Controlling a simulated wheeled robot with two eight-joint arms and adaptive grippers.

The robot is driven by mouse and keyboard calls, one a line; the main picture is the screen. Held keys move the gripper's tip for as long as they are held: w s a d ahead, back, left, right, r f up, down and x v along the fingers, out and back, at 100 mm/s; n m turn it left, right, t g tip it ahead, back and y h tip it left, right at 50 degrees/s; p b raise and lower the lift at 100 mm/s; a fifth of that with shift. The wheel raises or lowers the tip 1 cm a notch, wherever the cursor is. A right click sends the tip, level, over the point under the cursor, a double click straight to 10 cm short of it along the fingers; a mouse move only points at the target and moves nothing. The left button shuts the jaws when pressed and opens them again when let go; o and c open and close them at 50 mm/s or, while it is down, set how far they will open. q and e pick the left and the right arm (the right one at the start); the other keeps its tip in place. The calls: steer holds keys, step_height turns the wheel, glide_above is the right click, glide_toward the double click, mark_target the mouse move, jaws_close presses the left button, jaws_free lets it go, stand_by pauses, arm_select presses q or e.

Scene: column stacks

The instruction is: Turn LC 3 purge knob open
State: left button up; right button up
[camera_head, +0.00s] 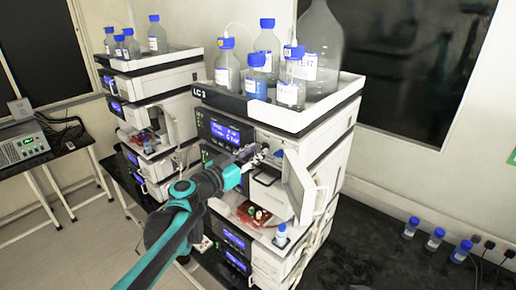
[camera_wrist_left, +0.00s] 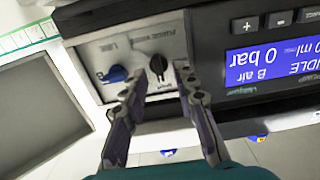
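The LC 3 stack (camera_head: 232,104) stands in the middle of the head view, with its name on the top tray's front. My left gripper (camera_head: 257,155) is at the pump module's front panel, right of its lit display (camera_head: 225,132). In the left wrist view, which is upside down, a black knob (camera_wrist_left: 158,67) sits on a pale panel (camera_wrist_left: 130,50) with small print that I cannot read surely. My left gripper (camera_wrist_left: 160,75) is open, its fingertips on either side of the black knob in the picture; contact cannot be told. My right gripper is not in view.
A blue knob (camera_wrist_left: 113,74) sits beside the black one. Bottles (camera_head: 257,75) crowd the tray on top. An open white door (camera_head: 300,185) juts out below right of my gripper. Another stack (camera_head: 150,80) stands left. Small blue-capped bottles (camera_head: 435,240) stand on the black bench.

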arm_select(q)
steer(key=shift+w+d, duration=0.45)
steer(key=shift+w, duration=0.1)
jaws_close()
